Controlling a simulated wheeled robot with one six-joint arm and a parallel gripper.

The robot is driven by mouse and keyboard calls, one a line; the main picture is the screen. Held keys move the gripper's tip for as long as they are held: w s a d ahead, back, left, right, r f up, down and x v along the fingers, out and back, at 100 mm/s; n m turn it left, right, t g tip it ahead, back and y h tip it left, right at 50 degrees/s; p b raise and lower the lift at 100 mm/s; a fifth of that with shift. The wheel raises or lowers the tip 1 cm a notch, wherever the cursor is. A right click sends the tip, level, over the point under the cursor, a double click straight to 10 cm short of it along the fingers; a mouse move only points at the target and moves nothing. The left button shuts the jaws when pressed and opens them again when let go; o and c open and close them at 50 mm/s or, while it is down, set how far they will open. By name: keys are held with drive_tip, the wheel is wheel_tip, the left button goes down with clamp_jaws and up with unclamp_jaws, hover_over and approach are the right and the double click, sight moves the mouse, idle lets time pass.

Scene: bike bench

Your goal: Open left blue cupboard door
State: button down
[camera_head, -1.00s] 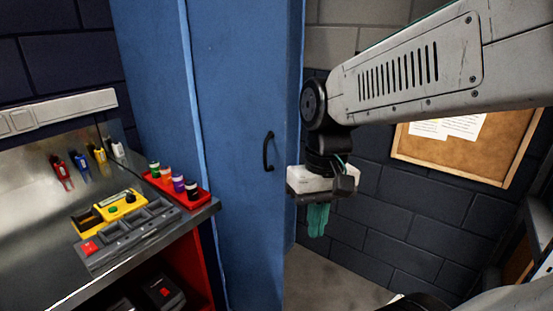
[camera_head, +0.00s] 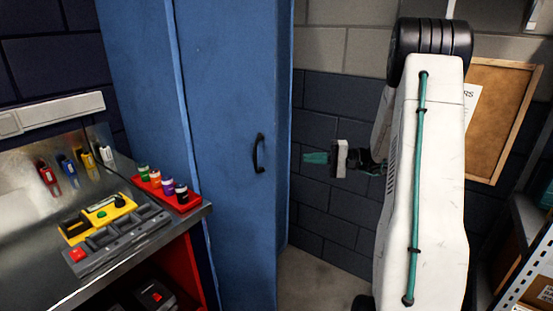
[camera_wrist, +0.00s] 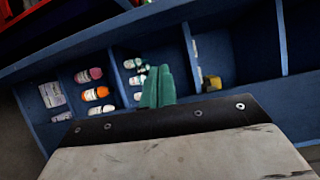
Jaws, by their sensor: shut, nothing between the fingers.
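A tall blue door panel (camera_head: 225,200) with a black bar handle (camera_head: 259,153) stands left of centre in the head view. My gripper (camera_head: 310,158) is just right of the panel's right edge, with its teal fingers together and pointing left. They look apart from the handle. In the wrist view my gripper (camera_wrist: 157,82) is shut and empty in front of a blue cupboard interior (camera_wrist: 240,45) with several compartments. Bottles (camera_wrist: 96,94) stand in some of them and look sideways. The wrist view does not show the handle.
A metal workbench (camera_head: 35,240) at left holds a yellow-grey tool tray (camera_head: 110,222) and a red rack of small bottles (camera_head: 180,203). A cork board (camera_head: 500,110) hangs on the right wall. A shelving rack (camera_head: 525,270) stands at far right.

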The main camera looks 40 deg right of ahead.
sight(276, 158)
drive_tip(key=shift+n+t, duration=0.3)
drive_tip(key=shift+w+a+r, duration=0.15)
drive_tip(key=shift+w+a, duration=0.75)
drive_tip(key=shift+a, duration=0.8)
drive_tip(key=shift+w+a+r, duration=0.15)
drive_tip(key=shift+w+a, duration=0.7)
drive_tip(key=shift+a, duration=0.9)
drive_tip(key=shift+w+a+r, duration=0.15)
drive_tip(key=shift+w+a, duration=0.75)
drive_tip(key=shift+a, duration=0.8)
